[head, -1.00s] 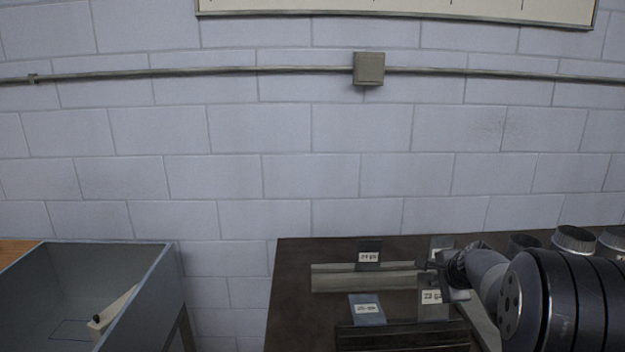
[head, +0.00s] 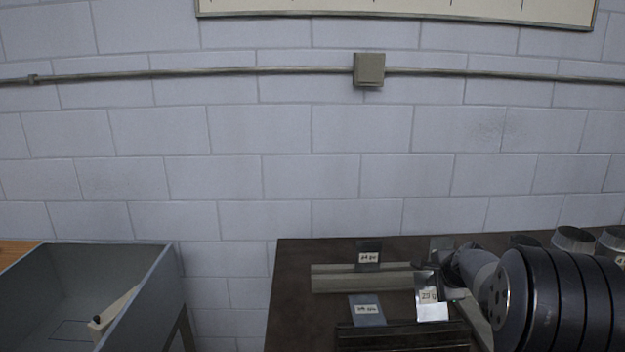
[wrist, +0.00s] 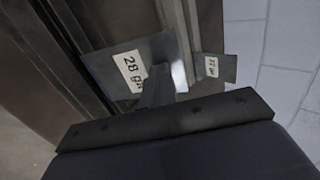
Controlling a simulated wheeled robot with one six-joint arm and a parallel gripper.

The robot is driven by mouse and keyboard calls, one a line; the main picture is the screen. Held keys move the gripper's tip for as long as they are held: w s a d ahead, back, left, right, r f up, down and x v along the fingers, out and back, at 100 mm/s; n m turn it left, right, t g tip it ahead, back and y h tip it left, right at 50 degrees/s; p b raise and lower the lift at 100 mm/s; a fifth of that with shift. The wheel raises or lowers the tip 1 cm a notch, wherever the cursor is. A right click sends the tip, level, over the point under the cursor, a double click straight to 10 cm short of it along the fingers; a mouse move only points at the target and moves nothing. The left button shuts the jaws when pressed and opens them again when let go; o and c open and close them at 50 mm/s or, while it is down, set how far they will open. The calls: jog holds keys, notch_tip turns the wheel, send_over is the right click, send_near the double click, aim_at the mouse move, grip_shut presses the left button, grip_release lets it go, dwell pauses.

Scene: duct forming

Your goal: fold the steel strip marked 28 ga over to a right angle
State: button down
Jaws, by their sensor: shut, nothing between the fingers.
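The steel strip marked 28 ga (head: 425,283) is at the front right of the dark bench in the head view. Its labelled part looks tilted against a bright lower part, with a line between them; I cannot tell the exact angle. In the wrist view the strip (wrist: 105,67) lies left of the fingers, its label readable. My gripper (wrist: 157,76) is shut and empty, its fingertips at the strip's right side, overlapping it in view; contact is unclear. In the head view my wrist partly hides the gripper.
Other labelled strips stand near: one at back (head: 369,246), one at front left (head: 366,319), and one beyond my fingers (wrist: 228,71). A light metal bar (head: 335,280) and a dark ridged block (head: 400,337) lie close. Round duct collars (head: 573,240) stand back right. Bench left is clear.

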jog(key=shift+w+f, duration=0.4)
jog(key=shift+w, duration=0.15)
jog(key=shift+w+f, duration=0.45)
jog(key=shift+w, duration=0.25)
jog(key=shift+x, duration=0.8)
jog(key=shift+f, duration=0.1)
jog(key=shift+b+x, duration=0.3)
jog(key=shift+x, duration=0.65)
jog(key=shift+s+f, duration=0.1)
jog(key=shift+f, duration=0.1)
